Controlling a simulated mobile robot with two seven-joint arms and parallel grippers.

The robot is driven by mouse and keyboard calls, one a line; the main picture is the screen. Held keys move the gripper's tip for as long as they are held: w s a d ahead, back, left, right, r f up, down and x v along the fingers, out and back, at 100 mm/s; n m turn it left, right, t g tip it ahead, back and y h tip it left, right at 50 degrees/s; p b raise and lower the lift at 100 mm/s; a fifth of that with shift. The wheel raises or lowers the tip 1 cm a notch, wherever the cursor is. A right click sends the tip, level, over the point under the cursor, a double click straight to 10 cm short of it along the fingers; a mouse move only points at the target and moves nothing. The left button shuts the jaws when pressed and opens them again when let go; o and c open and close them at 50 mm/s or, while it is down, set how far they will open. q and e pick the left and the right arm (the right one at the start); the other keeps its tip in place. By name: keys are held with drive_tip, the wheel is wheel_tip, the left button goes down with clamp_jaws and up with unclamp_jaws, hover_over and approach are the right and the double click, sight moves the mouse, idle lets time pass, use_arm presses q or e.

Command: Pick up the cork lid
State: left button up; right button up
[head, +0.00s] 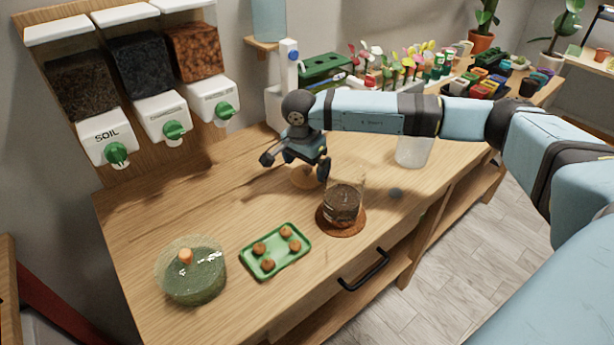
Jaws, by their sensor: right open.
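The cork lid (304,179) appears to be the round, light-brown disc lying on the wooden table, behind and left of a glass jar (342,203) with dark soil in it. My right gripper (294,167) is just above the lid, its fingers spread to either side. It is open and holds nothing. The gripper covers part of the lid, and I cannot tell whether a finger touches it. My left gripper is not in view.
The jar stands on a reddish-brown round mat (351,228). A green tray (253,269) with several small brown balls and a glass bowl (195,285) of green material stand nearer. A clear container (413,152) is to the right. Soil dispensers (107,140) hang at the back left.

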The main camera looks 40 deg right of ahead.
sight(307, 167)
drive_tip(key=f, duration=0.3)
drive_tip(key=shift+d, duration=0.2)
drive_tip(key=c, duration=0.7)
drive_tip(key=shift+r, duration=0.15)
